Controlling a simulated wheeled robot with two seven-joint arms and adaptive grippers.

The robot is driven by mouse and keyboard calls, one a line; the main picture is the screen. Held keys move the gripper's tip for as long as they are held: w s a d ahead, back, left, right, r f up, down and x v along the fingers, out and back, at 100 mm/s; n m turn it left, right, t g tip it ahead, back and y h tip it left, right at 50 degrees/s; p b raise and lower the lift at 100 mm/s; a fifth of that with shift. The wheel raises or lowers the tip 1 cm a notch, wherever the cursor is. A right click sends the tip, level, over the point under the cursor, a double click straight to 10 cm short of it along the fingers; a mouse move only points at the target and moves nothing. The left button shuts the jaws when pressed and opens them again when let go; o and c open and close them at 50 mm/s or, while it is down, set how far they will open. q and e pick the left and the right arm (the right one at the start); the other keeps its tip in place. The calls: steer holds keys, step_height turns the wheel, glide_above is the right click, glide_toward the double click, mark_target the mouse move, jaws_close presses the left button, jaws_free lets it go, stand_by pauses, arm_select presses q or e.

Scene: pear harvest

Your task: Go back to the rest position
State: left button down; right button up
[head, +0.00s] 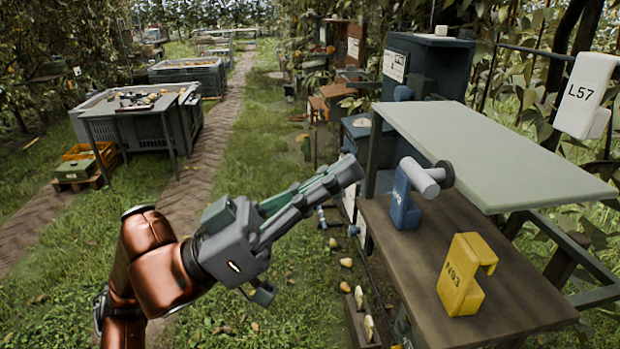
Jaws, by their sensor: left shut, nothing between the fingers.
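My left gripper (345,173) is at the end of a copper-coloured arm that comes in from the lower left. Its fingers are shut with nothing between them, and they point up and right. It hangs in the air near the left edge of the wooden bench (520,285), left of the blue block (404,203) in the picture. My right gripper is not in view.
A yellow block marked N93 (465,275) stands on the bench near a grey cylinder (426,178). A pale green shelf (500,150) overhangs the bench. A white L57 tag (587,95) hangs at right. Grey bins (140,132) stand at left; grass lies between.

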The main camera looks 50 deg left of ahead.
arm_select(q)
steer(key=shift+v, duration=1.4)
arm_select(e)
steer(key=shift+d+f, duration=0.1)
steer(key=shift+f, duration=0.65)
arm_select(q)
steer(key=shift+w+a, duration=0.1)
steer(key=shift+w, duration=0.05)
